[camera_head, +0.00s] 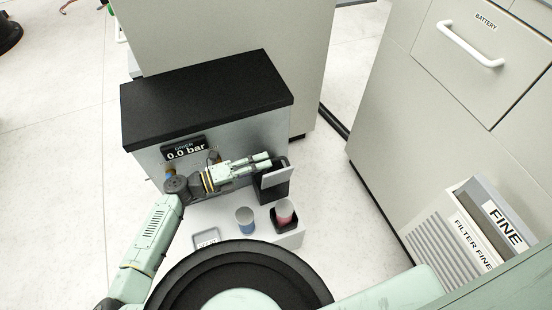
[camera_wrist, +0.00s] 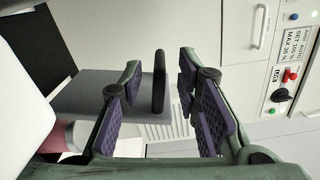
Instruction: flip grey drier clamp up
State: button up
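The drier (camera_head: 235,150) is a grey box with a black top and a "0.0 bar" display. A light grey flap, seemingly the drier clamp (camera_head: 278,177), stands tilted at its front right, with black parts around it. My gripper (camera_head: 267,160) reaches right along the drier's front, its fingertips at the flap's upper edge. In the wrist view my gripper (camera_wrist: 158,90) is open, with purple pads apart. A dark upright bar (camera_wrist: 159,80) shows between the fingertips, nearer the left finger. A grey surface (camera_wrist: 85,92) lies behind that finger. I cannot tell whether anything touches.
Below the flap, a white ledge (camera_head: 215,215) holds a blue-filled cup (camera_head: 245,220) and a red-filled cup (camera_head: 284,212) in a black holder. A small tray (camera_head: 206,239) is at its left. Cabinets (camera_head: 440,130) stand right, with open floor (camera_head: 330,170) between.

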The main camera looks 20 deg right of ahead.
jog(key=a, duration=0.5)
jog(key=shift+s+a, duration=0.1)
